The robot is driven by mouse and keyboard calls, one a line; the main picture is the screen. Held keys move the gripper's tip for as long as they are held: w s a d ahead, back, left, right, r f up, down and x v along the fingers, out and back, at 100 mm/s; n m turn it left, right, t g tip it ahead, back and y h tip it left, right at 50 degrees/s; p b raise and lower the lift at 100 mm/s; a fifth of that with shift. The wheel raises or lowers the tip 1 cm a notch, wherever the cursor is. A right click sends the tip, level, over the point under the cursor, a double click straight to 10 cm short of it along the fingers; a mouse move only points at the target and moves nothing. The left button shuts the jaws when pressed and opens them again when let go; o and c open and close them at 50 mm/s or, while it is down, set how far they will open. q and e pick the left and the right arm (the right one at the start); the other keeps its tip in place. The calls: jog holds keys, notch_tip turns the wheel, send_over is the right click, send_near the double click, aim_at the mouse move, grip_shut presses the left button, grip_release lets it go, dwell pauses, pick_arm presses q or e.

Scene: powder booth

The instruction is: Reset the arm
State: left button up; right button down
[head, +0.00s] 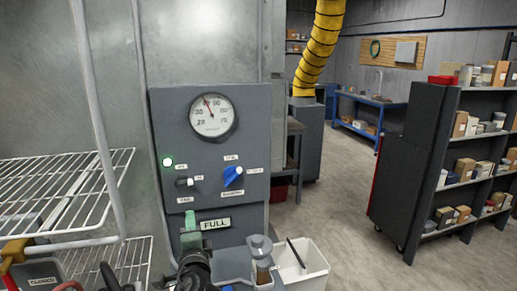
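A grey control panel (210,200) stands upright in front of me. It carries a round dial gauge (212,115) with a red needle, a lit white-green lamp (167,162), a small black switch (184,182) and a blue rotary knob (233,176). A sign reading FULL (215,224) is below them, with a green part (190,230) beside it. My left gripper (194,265) seems to be the dark shape at the bottom edge, below the green part. Its fingers are not clear, and I cannot tell whether it touches anything. My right gripper does not show.
Wire racks (60,190) stand at the left, with a CLOSED label (42,281) below. A white bin (303,268) is at the bottom right of the panel. A loaded shelf (455,165) stands at the right, and a blue bench (360,110) is at the back. Floor (335,215) between is clear.

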pick_arm(q)
jog(key=s+f+n+g+h+b, duration=0.15)
jog(key=s+f, duration=0.25)
jog(key=f, duration=0.9)
jog(key=s+f+g+h, duration=0.1)
jog(key=s+f+g, duration=0.25)
jog(key=f, duration=0.95)
jog(key=s+f+n+g+h+b, duration=0.15)
jog(key=s+f, duration=0.25)
jog(key=f, duration=0.9)
jog(key=s+a+f+n+g, duration=0.25)
jog(key=s+f+g, duration=0.25)
jog(key=s+f, duration=1.25)
jog(key=s+f+n+g, duration=0.1)
jog(key=s+f, duration=0.4)
jog(key=s, duration=0.6)
jog(key=s+a+f+n+g+b, duration=0.1)
jog(key=s+f, duration=0.4)
jog(key=s, duration=0.6)
jog(key=s+a+f+n+g+h+b, duration=0.1)
jog(key=s+f+n+g, duration=0.2)
jog(key=s, duration=0.8)
notch_tip(320, 180, down, 2)
jog(key=shift+s+a+n, duration=0.15)
jog(key=shift+s+n, duration=0.05)
jog(key=shift+n, duration=0.85)
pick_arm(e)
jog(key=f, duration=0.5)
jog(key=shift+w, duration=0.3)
